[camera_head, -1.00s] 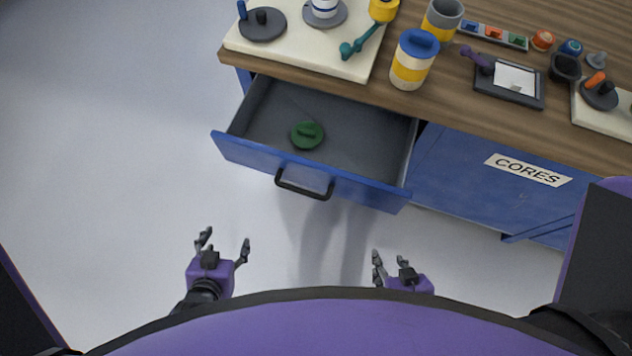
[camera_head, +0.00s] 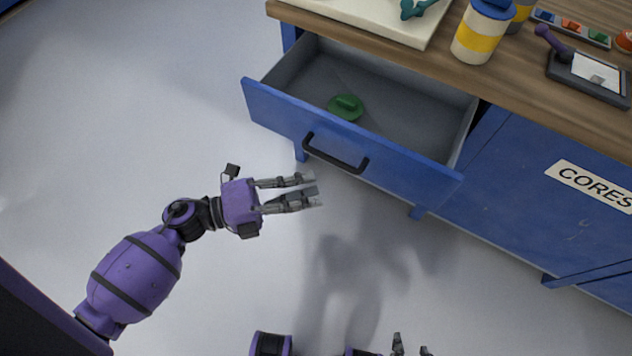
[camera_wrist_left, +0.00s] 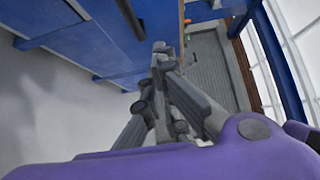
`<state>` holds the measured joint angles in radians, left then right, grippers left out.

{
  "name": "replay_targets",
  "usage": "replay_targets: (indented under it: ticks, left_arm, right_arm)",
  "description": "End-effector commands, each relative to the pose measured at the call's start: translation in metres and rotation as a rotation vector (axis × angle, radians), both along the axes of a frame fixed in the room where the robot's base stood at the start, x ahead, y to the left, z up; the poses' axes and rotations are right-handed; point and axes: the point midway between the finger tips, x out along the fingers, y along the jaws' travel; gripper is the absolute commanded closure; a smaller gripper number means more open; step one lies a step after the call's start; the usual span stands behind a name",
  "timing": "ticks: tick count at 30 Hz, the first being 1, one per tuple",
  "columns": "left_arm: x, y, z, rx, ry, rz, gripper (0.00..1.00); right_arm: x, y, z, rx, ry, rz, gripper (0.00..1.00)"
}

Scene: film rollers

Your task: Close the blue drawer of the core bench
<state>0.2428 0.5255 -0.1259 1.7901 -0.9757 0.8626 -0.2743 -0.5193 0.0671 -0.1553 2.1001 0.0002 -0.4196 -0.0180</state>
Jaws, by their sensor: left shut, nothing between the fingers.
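The blue drawer (camera_head: 390,168) of the core bench (camera_head: 500,85) stands pulled open, with a black bar handle (camera_head: 335,154) on its front. A green round lid with a grip (camera_head: 346,107) lies inside on the grey floor of the drawer. My left gripper (camera_head: 312,193) is shut and empty, in front of the drawer's face, below and left of the handle in the head view. I see no contact with the drawer. In the left wrist view the left fingers (camera_wrist_left: 160,75) are together, with blue panels beyond. My right gripper (camera_head: 412,348) is only partly in view at the bottom edge.
The bench top holds a yellow-and-white canister (camera_head: 481,32), a dark tray with a white sheet (camera_head: 590,77) and a strip of coloured pieces (camera_head: 571,28). A blue panel labelled CORES (camera_head: 592,186) is right of the drawer. The floor before the drawer is clear.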

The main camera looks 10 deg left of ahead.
Motion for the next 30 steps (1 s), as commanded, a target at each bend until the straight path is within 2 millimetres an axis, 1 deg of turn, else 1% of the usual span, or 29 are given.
replay_targets:
  ticks: [1,6,11,15,19,23,30]
  left_arm:
    - [0.004,-0.010,0.002,-0.005,-0.003,0.000,1.00]
    - [0.020,-0.043,0.002,-0.005,0.000,0.001,1.00]
    - [0.035,-0.073,0.002,-0.007,0.000,0.002,1.00]
    - [0.055,-0.081,0.001,-0.004,0.001,0.003,1.00]
    - [0.066,-0.085,0.000,-0.003,0.003,0.003,1.00]
    - [0.071,-0.086,0.000,-0.003,0.003,0.003,1.00]
    - [0.071,-0.086,0.000,-0.003,0.004,0.003,1.00]
  right_arm:
    - [0.000,0.000,0.001,0.001,0.001,0.001,0.60]
    - [-0.003,0.001,0.001,0.001,0.007,0.000,0.60]
    - [-0.004,0.001,0.002,0.000,0.009,0.001,0.60]
    - [-0.005,0.001,0.001,0.000,0.009,0.003,0.60]
    - [-0.005,0.001,0.001,0.000,0.010,0.003,0.60]
    - [-0.005,0.001,0.001,0.000,0.009,0.003,0.60]
    - [-0.005,0.001,0.001,0.000,0.009,0.003,0.60]
